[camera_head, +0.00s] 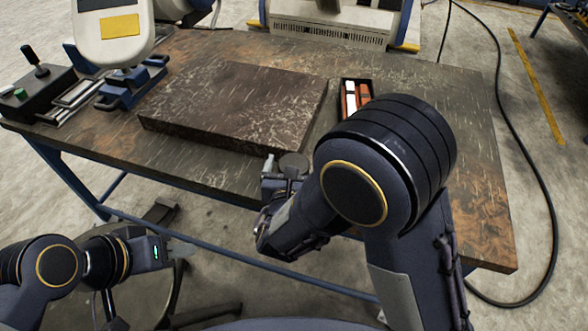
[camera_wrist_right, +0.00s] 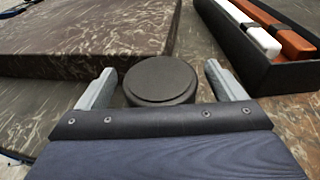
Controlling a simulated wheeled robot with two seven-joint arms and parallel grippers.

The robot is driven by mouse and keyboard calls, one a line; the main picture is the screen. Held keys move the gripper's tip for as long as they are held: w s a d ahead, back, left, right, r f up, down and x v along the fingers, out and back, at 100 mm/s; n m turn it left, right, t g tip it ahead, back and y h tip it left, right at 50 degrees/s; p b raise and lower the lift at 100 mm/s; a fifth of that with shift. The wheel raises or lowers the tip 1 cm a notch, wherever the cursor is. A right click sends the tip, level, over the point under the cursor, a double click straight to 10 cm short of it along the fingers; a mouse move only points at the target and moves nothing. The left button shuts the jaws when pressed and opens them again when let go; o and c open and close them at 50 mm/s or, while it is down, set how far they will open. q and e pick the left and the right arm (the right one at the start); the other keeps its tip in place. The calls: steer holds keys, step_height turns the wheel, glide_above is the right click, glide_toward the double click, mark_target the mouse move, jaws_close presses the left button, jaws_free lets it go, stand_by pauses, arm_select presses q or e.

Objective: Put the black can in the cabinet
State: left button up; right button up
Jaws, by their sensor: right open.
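The black can (camera_wrist_right: 161,80) is a short dark cylinder with a round flat top, standing on the table close to the near side of the dark slab. It also shows in the head view (camera_head: 294,162), partly hidden by my right gripper. My right gripper (camera_wrist_right: 160,72) is open, with one finger on each side of the can; I see gaps, so it does not clasp it. My left gripper (camera_head: 182,248) is away from the table at the lower left, with nothing visible in it; its finger opening is unclear. No cabinet is recognisable in view.
A thick dark slab (camera_head: 235,105) lies mid-table (camera_head: 440,85). A black open box (camera_wrist_right: 275,75) with orange and white items stands right of the can. A blue vise (camera_head: 130,88) and a control box (camera_head: 35,92) are at left. A cable lies on the floor at right.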

steer(key=shift+w, duration=0.15)
steer(key=c, duration=1.3)
